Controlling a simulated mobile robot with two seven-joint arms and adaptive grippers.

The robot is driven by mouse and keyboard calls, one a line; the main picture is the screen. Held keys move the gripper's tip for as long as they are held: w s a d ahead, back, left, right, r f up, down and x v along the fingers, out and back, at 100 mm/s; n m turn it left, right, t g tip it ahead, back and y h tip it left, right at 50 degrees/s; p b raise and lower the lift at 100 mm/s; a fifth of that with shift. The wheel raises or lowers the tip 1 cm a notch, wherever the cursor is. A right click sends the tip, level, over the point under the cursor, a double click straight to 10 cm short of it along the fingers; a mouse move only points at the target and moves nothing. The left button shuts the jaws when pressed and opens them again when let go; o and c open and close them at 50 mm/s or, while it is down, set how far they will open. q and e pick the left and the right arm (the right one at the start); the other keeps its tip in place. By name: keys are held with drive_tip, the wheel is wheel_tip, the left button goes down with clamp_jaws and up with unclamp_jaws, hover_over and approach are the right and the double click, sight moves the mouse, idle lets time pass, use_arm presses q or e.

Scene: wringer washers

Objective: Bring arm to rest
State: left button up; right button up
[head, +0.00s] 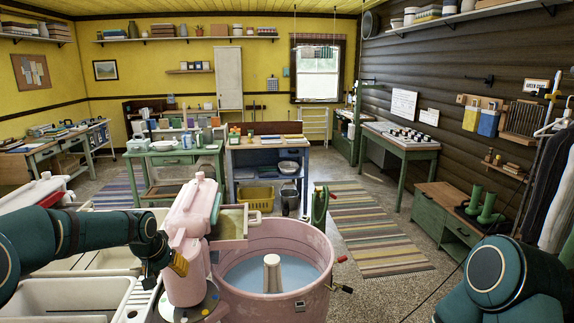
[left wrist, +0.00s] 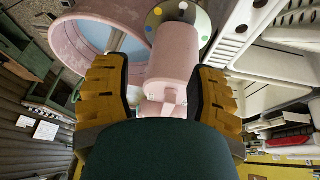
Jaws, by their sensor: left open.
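My left arm comes in from the left in the head view. Its gripper (head: 178,264) is beside the pink wringer head (head: 190,225) of the washer, at its left side. In the left wrist view the two yellow-brown fingers (left wrist: 163,92) are spread apart, with the pink wringer housing (left wrist: 174,55) showing between them. I cannot tell whether either finger touches it. The pink washer tub (head: 315,285) holds pale blue water with a light agitator post (head: 272,272) in the middle. My right arm shows at the lower right; its gripper is out of the picture.
White sinks (head: 50,300) stand at the lower left, close to my left arm. A green cabinet (head: 445,222) with green boots is at the right, near hanging clothes (head: 545,190). A striped rug (head: 375,235) lies on open floor. Work tables stand further back.

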use_arm(q)
drive_tip(key=d+f+h+b, duration=0.1)
drive_tip(key=d+f, duration=0.6)
drive_tip(key=f, duration=0.4)
drive_tip(key=s+d+f+g+h+b, duration=0.2)
drive_tip(key=s+d+f+b, duration=0.1)
drive_tip(key=s+d+f, duration=1)
drive_tip(key=s+f, duration=0.3)
drive_tip(key=s, duration=0.4)
drive_tip(key=s+f+n+b, duration=0.1)
drive_tip(key=s+f, duration=0.3)
drive_tip(key=s, duration=0.3)
drive_tip(key=shift+s+d+f, duration=0.2)
drive_tip(key=shift+s+d, duration=0.05)
drive_tip(key=shift+d, duration=0.15)
use_arm(e)
wheel_tip(320, 180, down, 7)
drive_tip(key=shift+w+a+r, duration=0.15)
drive_tip(key=shift+w+r, duration=0.05)
drive_tip(key=shift+w, duration=0.25)
use_arm(q)
drive_tip(key=shift+o, duration=0.2)
